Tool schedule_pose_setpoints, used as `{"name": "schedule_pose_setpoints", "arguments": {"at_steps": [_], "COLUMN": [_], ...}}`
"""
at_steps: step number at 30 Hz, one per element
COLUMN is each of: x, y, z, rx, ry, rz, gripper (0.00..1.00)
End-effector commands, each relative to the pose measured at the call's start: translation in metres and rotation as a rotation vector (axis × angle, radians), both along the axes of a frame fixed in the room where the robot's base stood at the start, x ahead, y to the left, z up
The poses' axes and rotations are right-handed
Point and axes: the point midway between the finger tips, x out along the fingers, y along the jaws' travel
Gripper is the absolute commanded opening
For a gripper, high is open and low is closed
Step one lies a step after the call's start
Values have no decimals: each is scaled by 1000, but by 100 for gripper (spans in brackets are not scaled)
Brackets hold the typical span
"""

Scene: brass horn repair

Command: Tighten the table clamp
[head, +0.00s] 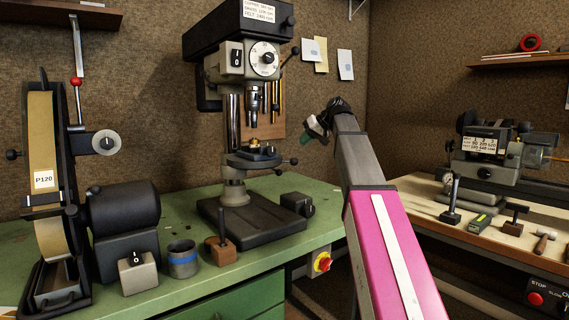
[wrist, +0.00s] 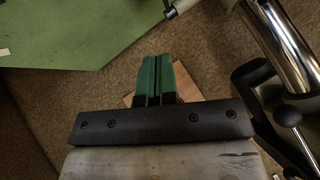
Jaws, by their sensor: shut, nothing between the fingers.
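The drill press (head: 232,115) stands on the green bench, with its small work table (head: 255,163) on the chrome column. A short lever with a dark ball knob (head: 293,161) sticks out to the right at table height; I cannot tell for sure that it is the table clamp. In the wrist view a ball-ended lever (wrist: 288,116) shows at the right, beside the chrome column (wrist: 285,45). My gripper (head: 307,140) is raised to the right of the drill press, above the lever and apart from it. Its green fingers (wrist: 158,78) are closed together and empty.
A belt sander (head: 45,190) stands at the left of the green bench (head: 185,285). A blue-banded cup (head: 183,258) and a wooden block with an upright rod (head: 220,248) stand in front. A lathe (head: 490,150) is on the right bench. A tool board (head: 270,115) hangs behind the press.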

Motion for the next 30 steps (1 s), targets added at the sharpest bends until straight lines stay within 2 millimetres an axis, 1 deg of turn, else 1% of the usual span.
{"name": "schedule_pose_setpoints", "arguments": {"at_steps": [3, 8, 20, 21, 24, 30], "x": [1, 9, 36, 31, 26, 23], "y": [6, 20, 67, 68, 73, 78], "z": [-3, -19, -69, -75, -88, -100], "rx": [8, 7, 5, 5, 5, 5], "ry": [11, 9, 7, 8, 8, 5], "rz": [7, 7, 7, 5, 5, 5], "gripper": [0, 0, 0, 0, 0, 0]}}
